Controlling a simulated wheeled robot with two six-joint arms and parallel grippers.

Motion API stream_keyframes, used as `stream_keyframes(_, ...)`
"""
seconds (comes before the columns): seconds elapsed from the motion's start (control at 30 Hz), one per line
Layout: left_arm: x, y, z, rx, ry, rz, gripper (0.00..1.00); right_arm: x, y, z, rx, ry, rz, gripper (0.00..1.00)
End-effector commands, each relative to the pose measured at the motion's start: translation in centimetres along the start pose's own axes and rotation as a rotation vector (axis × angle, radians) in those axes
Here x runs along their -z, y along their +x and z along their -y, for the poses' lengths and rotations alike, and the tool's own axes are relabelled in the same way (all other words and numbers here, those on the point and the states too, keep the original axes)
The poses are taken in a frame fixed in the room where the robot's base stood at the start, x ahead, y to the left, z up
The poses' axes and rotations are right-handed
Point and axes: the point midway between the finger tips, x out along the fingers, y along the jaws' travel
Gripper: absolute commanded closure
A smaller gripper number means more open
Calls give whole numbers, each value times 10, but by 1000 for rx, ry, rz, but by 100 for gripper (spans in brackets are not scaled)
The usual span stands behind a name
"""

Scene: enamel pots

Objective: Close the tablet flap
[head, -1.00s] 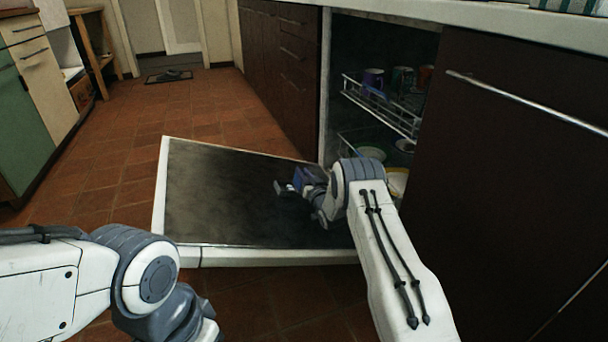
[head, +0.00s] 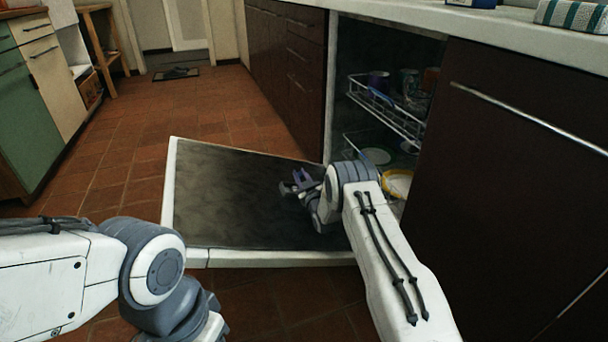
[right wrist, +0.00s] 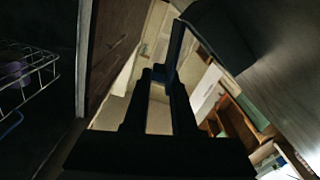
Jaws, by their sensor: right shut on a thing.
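The dishwasher door (head: 230,210) is folded down open, its dark inner face up. My right gripper (head: 297,184) is low over the right part of this face. In the right wrist view, a thin dark piece (right wrist: 176,50) stands up at the fingertips (right wrist: 158,74). The gripper and arm hide the dispenser around the flap. My left arm is at the lower left; its fingers are out of the picture.
The open dishwasher holds a wire rack (head: 395,115) with cups and a yellow-rimmed bowl (head: 397,184) below. Dark cabinet fronts (head: 510,190) stand close on the right. The tiled floor (head: 120,165) left of the door is clear.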

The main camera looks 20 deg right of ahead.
Motion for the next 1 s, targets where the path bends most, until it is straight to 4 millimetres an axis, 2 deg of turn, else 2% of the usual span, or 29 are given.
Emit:
stream_keyframes(0.3,0,-3,0,0,0,0,50,-2,-2,5,-1,-85,6,100)
stream_keyframes(1.0,0,-3,0,0,0,0,50,-3,-2,6,0,-104,8,100)
